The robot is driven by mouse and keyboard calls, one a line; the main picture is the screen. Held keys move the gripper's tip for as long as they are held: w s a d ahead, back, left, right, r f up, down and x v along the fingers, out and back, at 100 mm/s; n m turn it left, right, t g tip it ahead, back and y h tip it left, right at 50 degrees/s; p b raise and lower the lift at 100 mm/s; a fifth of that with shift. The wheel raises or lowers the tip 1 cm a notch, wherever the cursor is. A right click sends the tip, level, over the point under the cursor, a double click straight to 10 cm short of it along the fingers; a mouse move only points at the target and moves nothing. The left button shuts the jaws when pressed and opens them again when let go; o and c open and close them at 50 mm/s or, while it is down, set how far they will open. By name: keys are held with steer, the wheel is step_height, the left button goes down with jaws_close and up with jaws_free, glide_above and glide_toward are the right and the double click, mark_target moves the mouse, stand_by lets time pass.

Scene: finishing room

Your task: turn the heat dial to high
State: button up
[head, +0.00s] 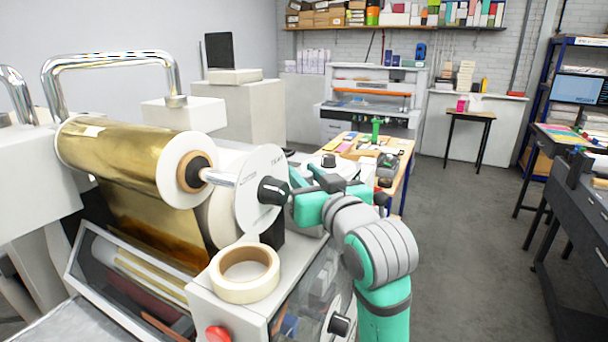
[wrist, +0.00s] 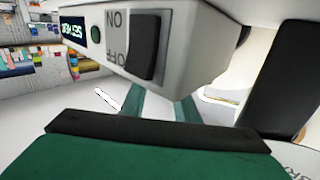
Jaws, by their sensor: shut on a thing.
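My gripper (head: 298,180) is behind the round white disc (head: 258,165) on the foil machine, just right of the disc's black knob (head: 273,190). In the wrist view, its two teal fingers (wrist: 160,106) run up under the edge of a light grey control box (wrist: 200,45). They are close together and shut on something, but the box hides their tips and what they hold. The box carries a black ON/OFF rocker switch (wrist: 143,46), a green lamp (wrist: 96,34) and a small lit display (wrist: 73,30). I cannot make out the heat dial or its setting.
A gold foil roll (head: 120,150) and a tape roll (head: 245,273) sit on the machine, near a red button (head: 217,334) and a lower black knob (head: 340,324). A wooden worktable (head: 402,160) stands behind my arm. The floor (head: 470,240) to the right is clear.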

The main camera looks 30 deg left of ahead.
steer(key=o, duration=1)
steer(key=shift+o, duration=0.2)
steer(key=v, duration=1.1)
steer(key=shift+a, duration=0.15)
